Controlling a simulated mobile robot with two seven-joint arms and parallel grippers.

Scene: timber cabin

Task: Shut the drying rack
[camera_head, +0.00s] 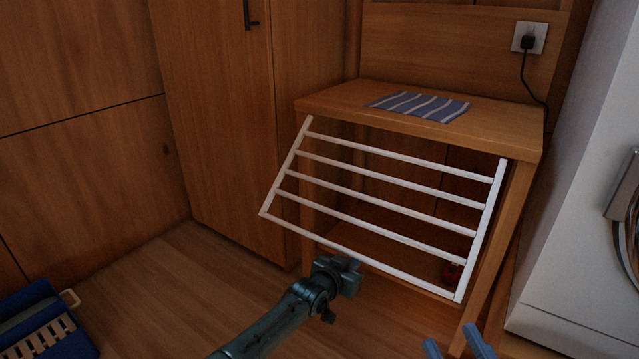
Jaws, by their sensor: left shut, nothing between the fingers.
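The drying rack (383,203) is a white frame with several bars, at the front of a wooden table. Its upper end is near the tabletop edge, and its lower end leans out towards me, so it stands tilted open. My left gripper (356,263) is shut and empty, just below the rack's lowest bar near its middle. I cannot tell whether it touches the bar. My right gripper (456,346) shows only its two blue fingers at the bottom edge, spread apart and empty, below the rack's lower right corner.
The wooden table (490,125) carries a striped blue cloth (420,106). A white appliance (585,200) stands at right, a tall cabinet (225,120) at left. A blue basket (40,325) is at lower left. Floor between is clear.

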